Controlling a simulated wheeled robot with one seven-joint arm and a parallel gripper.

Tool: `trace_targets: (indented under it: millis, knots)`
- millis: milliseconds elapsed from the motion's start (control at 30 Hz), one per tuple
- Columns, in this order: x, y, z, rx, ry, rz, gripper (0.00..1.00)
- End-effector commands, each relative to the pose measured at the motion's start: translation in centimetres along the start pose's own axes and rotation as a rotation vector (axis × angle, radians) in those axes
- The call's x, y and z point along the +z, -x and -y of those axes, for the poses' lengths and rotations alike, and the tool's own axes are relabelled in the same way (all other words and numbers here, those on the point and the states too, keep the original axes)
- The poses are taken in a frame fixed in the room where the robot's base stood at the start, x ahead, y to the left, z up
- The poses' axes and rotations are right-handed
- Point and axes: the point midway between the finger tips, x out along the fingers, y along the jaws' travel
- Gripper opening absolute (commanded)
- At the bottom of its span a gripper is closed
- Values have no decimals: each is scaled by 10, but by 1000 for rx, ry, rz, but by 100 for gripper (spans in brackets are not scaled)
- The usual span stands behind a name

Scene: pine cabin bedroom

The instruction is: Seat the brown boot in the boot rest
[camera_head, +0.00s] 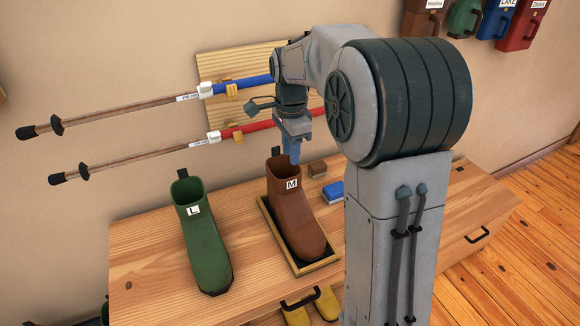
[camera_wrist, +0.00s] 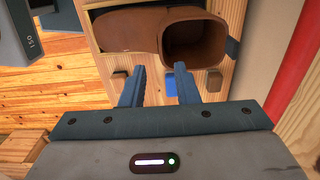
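The brown boot (camera_head: 290,208), labelled M, stands upright on the bench with its toe toward the front. It stands within the boot rest (camera_head: 320,267), a light wooden frame with a dark inside; its heel end is partly hidden. In the wrist view the brown boot (camera_wrist: 130,30) lies across the top, its open shaft toward the right. My gripper (camera_head: 292,155) is beside the boot's upper shaft, at its right. In the wrist view my gripper (camera_wrist: 156,80) has its two blue fingers apart, with nothing held between them. The boot is beyond the fingertips, apparently untouched.
A green boot (camera_head: 205,240), labelled L, stands left on the bench (camera_head: 150,265). A brown block (camera_head: 317,168) and a blue block (camera_head: 333,190) lie right of the brown boot. Trekking poles (camera_head: 130,108) jut left from a wall board. Yellow footwear (camera_head: 325,303) sits below.

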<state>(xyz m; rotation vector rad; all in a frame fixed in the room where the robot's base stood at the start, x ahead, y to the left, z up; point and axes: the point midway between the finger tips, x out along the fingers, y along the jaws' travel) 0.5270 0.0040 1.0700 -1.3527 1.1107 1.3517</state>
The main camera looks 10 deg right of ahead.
Motion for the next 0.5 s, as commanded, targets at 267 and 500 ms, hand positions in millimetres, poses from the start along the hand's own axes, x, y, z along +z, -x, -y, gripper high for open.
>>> trace_targets:
  millis: [267, 500]
  knots:
    - [1, 25, -6, -6, 30, -1, 28]
    - [12, 36, -69, -71, 379, -30, 28]
